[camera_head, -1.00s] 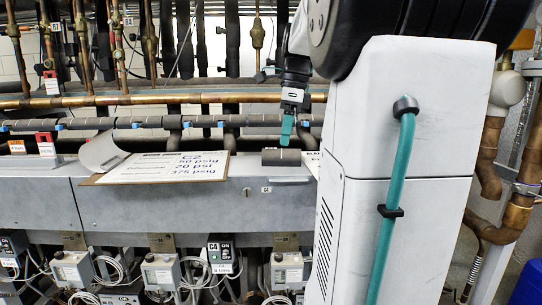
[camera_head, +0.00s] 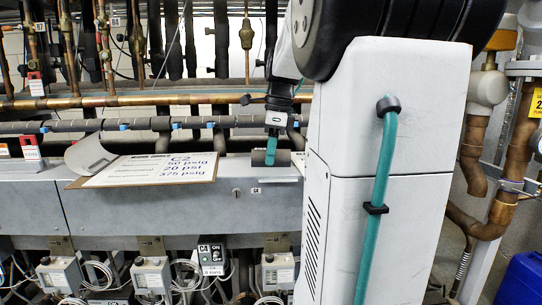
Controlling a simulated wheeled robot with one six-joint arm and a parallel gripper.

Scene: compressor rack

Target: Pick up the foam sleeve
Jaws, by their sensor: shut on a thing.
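The foam sleeve (camera_head: 284,158) is a short dark grey cylinder at the top of the grey metal panel, right of the C2 sign. My gripper (camera_head: 270,157) comes down on it from above, and its teal finger overlaps the sleeve's front. My gripper is shut on the foam sleeve. The far finger is hidden. I cannot tell whether the sleeve is clear of the ledge under it.
The C2 sign (camera_head: 150,171) lies on the panel (camera_head: 130,218) to the left, with a curled grey sheet (camera_head: 90,154) beside it. Insulated and copper pipes (camera_head: 150,100) run behind. Wired control boxes (camera_head: 152,275) hang below. My arm blocks the right.

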